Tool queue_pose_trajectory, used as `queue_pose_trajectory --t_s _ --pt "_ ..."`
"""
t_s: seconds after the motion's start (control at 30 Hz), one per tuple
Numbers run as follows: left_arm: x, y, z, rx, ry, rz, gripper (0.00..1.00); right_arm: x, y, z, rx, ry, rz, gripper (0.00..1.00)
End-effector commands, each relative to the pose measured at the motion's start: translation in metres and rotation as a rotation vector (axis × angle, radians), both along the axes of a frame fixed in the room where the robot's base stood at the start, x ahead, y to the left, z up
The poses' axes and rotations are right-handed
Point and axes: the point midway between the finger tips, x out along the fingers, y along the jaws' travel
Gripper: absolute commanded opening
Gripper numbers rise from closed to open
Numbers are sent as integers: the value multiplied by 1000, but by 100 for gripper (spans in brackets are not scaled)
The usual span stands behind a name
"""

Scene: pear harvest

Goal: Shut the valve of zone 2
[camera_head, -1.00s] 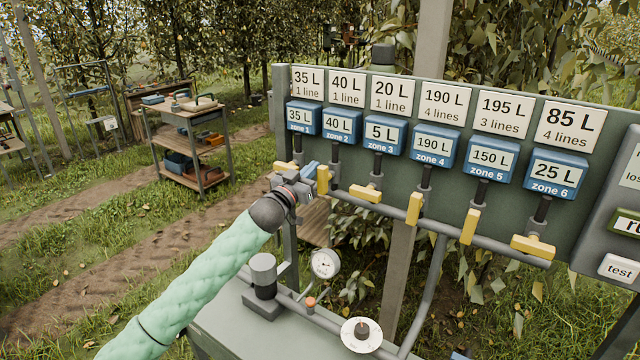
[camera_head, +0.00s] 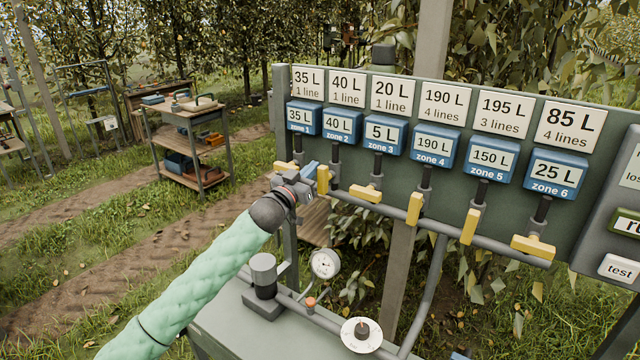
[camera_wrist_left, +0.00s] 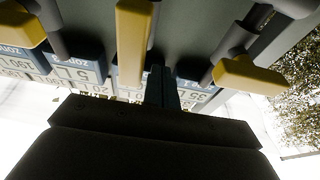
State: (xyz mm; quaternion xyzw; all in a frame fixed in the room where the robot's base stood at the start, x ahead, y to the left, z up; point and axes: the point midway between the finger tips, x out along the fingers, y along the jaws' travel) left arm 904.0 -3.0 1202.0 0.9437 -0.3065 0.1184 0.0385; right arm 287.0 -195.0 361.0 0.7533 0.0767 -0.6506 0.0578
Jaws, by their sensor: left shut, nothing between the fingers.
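The zone 2 valve has a yellow handle (camera_head: 323,179) that stands upright, in line with its pipe, below the blue zone 2 meter (camera_head: 342,125). The meter reads 40 L, and the card above it reads 40 L, 1 line. My left gripper (camera_head: 311,169) is shut and empty, just left of this handle; I cannot tell whether it touches. In the left wrist view the zone 2 handle (camera_wrist_left: 133,45) hangs just beside the shut fingers (camera_wrist_left: 160,88). My right gripper is not in view.
The zone 1 handle (camera_head: 287,165), partly behind my gripper, and the zone 3 handle (camera_head: 366,193) lie crosswise on either side. The zone 4 (camera_head: 414,208) and zone 5 (camera_head: 470,226) handles are upright; zone 6 (camera_head: 533,247) is crosswise. A gauge (camera_head: 325,263) stands below.

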Motion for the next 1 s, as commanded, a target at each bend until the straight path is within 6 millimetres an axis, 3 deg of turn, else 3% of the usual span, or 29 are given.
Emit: queue_pose_trajectory --t_s 1.0 --pt "-15 -20 14 -2 0 -1 0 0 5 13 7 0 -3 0"
